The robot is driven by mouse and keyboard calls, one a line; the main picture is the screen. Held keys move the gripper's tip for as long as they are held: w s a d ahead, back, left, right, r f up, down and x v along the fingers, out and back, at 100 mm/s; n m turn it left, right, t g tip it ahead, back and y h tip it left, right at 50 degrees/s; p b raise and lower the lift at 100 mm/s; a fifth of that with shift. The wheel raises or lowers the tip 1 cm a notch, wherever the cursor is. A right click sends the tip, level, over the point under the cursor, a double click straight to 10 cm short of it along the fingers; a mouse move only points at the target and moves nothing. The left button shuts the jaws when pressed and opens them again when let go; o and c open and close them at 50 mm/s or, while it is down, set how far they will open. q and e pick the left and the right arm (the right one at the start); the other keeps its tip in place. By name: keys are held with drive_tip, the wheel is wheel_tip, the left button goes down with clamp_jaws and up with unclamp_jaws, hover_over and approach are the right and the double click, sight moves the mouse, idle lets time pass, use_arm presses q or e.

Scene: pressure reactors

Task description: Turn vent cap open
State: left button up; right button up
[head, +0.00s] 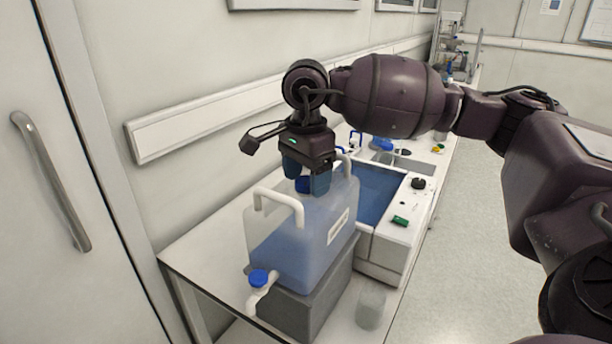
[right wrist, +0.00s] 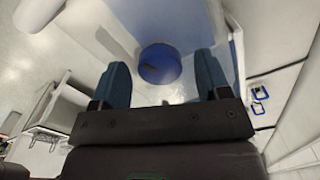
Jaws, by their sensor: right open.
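A translucent carboy (head: 300,240) with blue liquid stands on a grey block on the bench. Its round blue vent cap (head: 304,185) is on top, partly hidden by my right gripper. My right gripper (head: 306,184) points down over the cap with its fingers apart on either side. In the right wrist view the cap (right wrist: 160,63) lies between and just beyond the open fingers (right wrist: 163,78), and I see a gap on both sides. My left gripper is not in view.
A white spigot with a blue knob (head: 259,278) is low on the carboy's front. White handles (head: 278,204) rise near the gripper. A water bath (head: 382,190) stands right behind, and a clear beaker (head: 370,306) is at the bench's right edge. The wall is close on the left.

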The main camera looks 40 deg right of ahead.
sight(307, 181)
wheel_tip(307, 181, up, 11)
drive_tip(key=shift+f, duration=0.2)
drive_tip(key=shift+s+f, duration=0.1)
idle(0.7)
